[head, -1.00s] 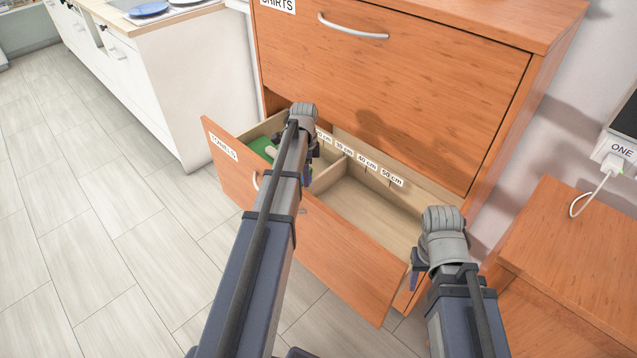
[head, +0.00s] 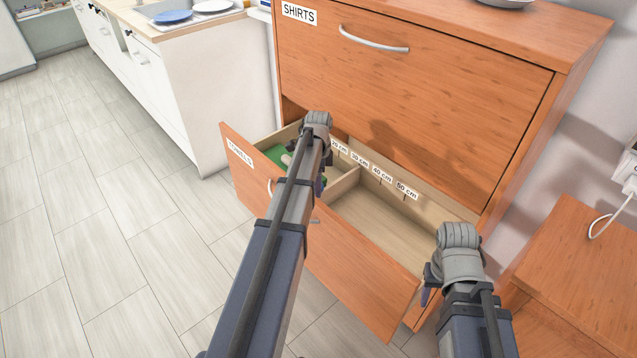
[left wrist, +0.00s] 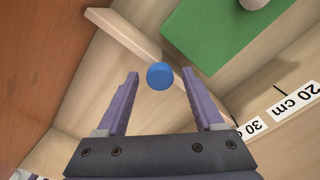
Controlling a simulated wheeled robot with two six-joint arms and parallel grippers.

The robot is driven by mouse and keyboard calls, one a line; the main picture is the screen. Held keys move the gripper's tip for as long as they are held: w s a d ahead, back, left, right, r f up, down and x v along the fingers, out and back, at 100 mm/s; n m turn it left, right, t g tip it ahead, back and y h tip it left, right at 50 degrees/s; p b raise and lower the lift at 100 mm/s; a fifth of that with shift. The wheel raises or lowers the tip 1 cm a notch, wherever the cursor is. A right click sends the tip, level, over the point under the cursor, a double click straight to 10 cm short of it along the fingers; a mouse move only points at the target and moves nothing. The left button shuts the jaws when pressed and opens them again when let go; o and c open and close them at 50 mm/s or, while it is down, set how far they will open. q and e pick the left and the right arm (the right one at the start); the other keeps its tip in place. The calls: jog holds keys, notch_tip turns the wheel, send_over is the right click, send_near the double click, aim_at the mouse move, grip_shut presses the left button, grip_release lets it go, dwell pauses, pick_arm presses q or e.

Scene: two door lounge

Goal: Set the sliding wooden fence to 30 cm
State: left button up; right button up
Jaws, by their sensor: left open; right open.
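The sliding wooden fence (head: 345,184) is a thin upright divider across the open drawer (head: 360,285). It also crosses the left wrist view (left wrist: 125,36), with a round blue knob (left wrist: 160,75). Its far end lies close to the 30 cm label (left wrist: 251,127); the exact mark is hard to read. My left gripper (left wrist: 160,82) is open above the fence, its fingers on either side of the knob and apart from it. In the head view the left gripper (head: 320,180) is partly hidden by its arm. My right gripper (head: 428,287) is open and empty by the drawer's right end.
A green item (head: 275,154) lies in the left compartment; the right compartment (head: 385,218) is empty. Scale labels run along the back wall. The closed SHIRTS drawer (head: 430,95) is above. A low wooden cabinet (head: 575,270) stands right, and a white counter (head: 215,95) left.

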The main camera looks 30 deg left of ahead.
pick_arm(q)
jog(key=shift+r, duration=0.1)
notch_tip(320, 180, up, 8)
jog(key=p, duration=0.7)
jog(key=shift+p, duration=0.4)
